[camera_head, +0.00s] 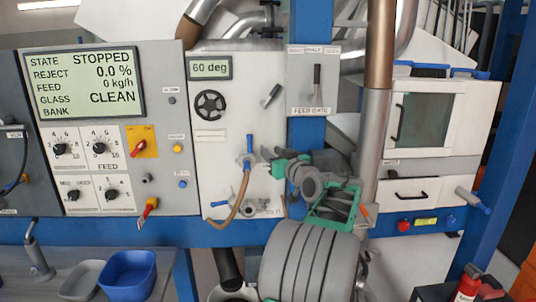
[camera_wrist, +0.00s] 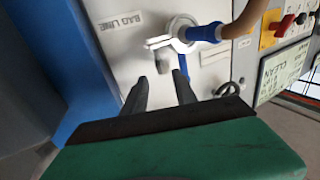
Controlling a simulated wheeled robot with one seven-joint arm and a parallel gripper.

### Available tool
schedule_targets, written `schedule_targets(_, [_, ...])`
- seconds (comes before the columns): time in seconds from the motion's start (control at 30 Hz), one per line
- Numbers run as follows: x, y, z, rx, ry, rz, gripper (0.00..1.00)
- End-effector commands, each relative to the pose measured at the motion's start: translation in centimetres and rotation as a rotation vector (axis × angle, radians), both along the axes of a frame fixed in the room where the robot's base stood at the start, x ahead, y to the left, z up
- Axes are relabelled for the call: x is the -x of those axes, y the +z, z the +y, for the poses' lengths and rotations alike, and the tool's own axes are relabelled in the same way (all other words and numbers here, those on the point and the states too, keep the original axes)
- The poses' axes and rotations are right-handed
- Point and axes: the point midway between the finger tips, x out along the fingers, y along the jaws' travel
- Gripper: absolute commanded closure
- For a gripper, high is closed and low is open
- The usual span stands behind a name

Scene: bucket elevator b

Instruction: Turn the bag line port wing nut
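The bag line port (camera_head: 247,161) is on the white panel, with a blue fitting and a brown hose hanging from it. In the wrist view the port (camera_wrist: 181,28) shows as a pale ring beside a "BAG LINE" label (camera_wrist: 125,30). A pale, flat double-edged piece (camera_wrist: 158,42) at the ring's side looks like the wing nut. My gripper (camera_head: 268,157) is just right of the port in the head view. In the wrist view my gripper (camera_wrist: 160,82) has two dark fingers apart, empty, pointing toward the port. The nut lies beyond the fingertips; contact is not visible.
A blue handle (camera_wrist: 181,66) projects close to one fingertip. The brown hose (camera_head: 236,208) loops below the port. A blue post (camera_head: 308,130) stands behind my wrist. A handwheel (camera_head: 210,106) is above the port. A blue bin (camera_head: 128,275) sits at lower left.

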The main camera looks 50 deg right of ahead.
Motion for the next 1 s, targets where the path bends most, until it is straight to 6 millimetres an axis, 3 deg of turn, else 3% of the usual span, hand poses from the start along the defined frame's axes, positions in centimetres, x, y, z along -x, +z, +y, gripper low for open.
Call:
schedule_targets(0.2, [3.3,-0.2,1.5,0.000,-0.002,0.000,0.66])
schedule_targets(0.47, [3.7,0.0,1.8,0.000,0.000,0.000,0.66])
schedule_targets(0.57, [3.6,-0.3,1.8,-0.007,0.001,0.008,0.71])
schedule_targets(0.67, [3.3,-2.3,2.1,-0.065,0.002,0.065,0.71])
schedule_targets(0.73, [2.6,-5.0,3.1,-0.144,0.010,0.147,0.71])
schedule_targets(0.77, [1.8,-6.2,4.3,-0.181,0.021,0.193,0.71])
schedule_targets(0.87, [-2.5,-9.0,11.0,-0.249,0.092,0.328,0.71])
schedule_targets(0.97, [-5.7,-11.5,19.2,-0.284,0.169,0.463,0.71])
schedule_targets(1.0, [-6.3,-12.7,22.9,-0.298,0.201,0.526,0.71])
